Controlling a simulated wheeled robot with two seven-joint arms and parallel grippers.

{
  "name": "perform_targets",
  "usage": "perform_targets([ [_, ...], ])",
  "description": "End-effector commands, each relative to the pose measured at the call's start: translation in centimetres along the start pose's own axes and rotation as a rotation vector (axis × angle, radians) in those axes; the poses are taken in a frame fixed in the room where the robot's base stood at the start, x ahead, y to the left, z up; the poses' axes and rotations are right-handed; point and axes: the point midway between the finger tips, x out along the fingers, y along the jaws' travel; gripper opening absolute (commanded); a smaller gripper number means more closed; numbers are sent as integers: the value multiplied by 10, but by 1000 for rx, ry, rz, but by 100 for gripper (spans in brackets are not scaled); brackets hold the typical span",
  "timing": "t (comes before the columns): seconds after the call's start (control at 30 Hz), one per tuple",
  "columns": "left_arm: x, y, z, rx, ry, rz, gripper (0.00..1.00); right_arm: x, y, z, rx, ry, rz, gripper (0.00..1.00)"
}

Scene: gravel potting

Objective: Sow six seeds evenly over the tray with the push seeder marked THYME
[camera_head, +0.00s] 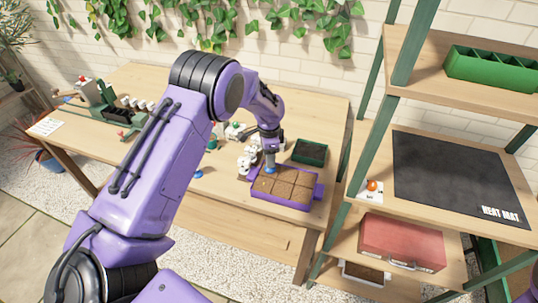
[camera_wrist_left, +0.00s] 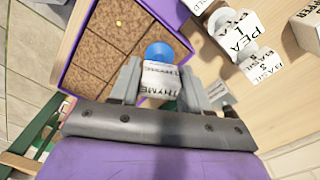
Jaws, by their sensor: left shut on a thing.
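The purple tray (camera_head: 290,205) sits near the front right edge of the wooden table, its square cells filled with brown soil. My left gripper (camera_head: 270,150) is above the tray's back left part, pointing down. In the left wrist view, my left gripper (camera_wrist_left: 157,85) is shut on the white push seeder (camera_wrist_left: 158,88) marked THYME. The seeder's blue end (camera_wrist_left: 160,52) points toward the tray and overlaps the edge of the soil cells. I cannot tell whether it touches soil. A small yellow speck (camera_wrist_left: 119,23) lies on one cell. My right gripper is out of view.
White labelled containers marked PEA (camera_wrist_left: 238,35) and BASIL (camera_wrist_left: 262,68) stand close beside the gripper. A dark green tray (camera_head: 310,153) lies behind the purple one. A shelf with a black heat mat (camera_head: 450,175) stands at the right.

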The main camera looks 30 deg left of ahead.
Motion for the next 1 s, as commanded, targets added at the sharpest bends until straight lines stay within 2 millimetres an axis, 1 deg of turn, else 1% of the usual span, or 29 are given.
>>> perform_targets([
  [0.9,2,0,0,-1,0,1,24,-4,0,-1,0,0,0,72],
  [1.0,-1,0,0,-1,0,1,24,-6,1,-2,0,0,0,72],
])
